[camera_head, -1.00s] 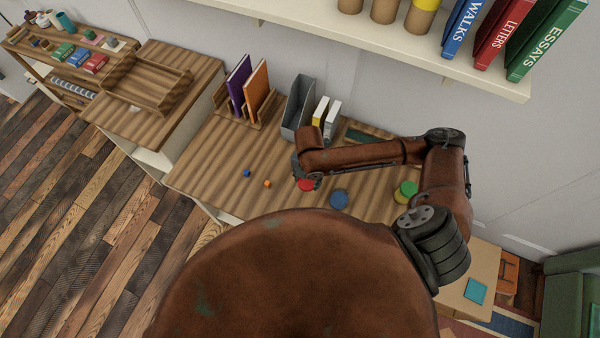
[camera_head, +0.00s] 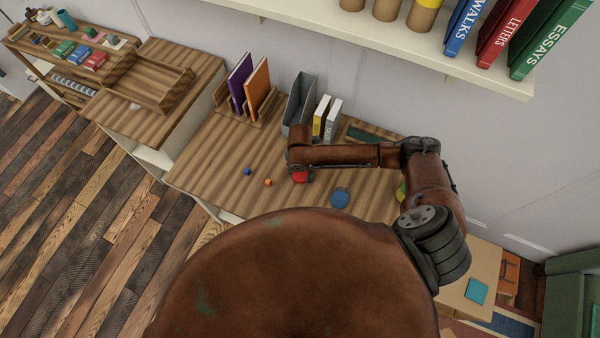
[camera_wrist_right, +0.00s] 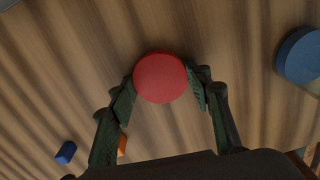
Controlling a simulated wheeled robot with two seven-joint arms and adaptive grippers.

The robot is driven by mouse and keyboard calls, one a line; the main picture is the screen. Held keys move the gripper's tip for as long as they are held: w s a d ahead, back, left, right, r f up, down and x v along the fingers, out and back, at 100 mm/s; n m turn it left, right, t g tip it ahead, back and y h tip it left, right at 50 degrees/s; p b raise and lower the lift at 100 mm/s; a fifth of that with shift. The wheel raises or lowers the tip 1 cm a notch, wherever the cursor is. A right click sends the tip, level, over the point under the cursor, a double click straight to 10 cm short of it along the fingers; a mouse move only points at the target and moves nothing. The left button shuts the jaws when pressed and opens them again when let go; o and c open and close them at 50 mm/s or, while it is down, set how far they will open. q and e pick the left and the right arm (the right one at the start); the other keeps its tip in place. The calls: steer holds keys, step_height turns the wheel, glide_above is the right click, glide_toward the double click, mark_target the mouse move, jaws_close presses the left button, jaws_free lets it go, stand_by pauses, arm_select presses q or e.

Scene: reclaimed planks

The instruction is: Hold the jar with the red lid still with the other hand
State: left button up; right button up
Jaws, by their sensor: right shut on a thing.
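The jar with the red lid (camera_head: 299,177) stands on the wooden desk, below the end of my right arm in the head view. In the right wrist view its round red lid (camera_wrist_right: 160,78) sits between the two fingers and hides the jar's body. My right gripper (camera_wrist_right: 163,84) is shut on the jar, with a finger on each side. In the head view the wrist covers most of this gripper. My left gripper is in neither view.
A blue-lidded jar (camera_head: 340,198) stands to the right of the red one. A blue cube (camera_head: 248,171) and an orange cube (camera_head: 268,182) lie to the left. A grey file holder (camera_head: 298,105) and books stand behind. The desk's left front is mostly clear.

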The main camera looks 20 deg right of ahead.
mark_target(300, 174)
steer(key=o, duration=1.3)
steer(key=shift+f, duration=0.15)
step_height(300, 174, up, 12)
steer(key=shift+r, duration=0.2)
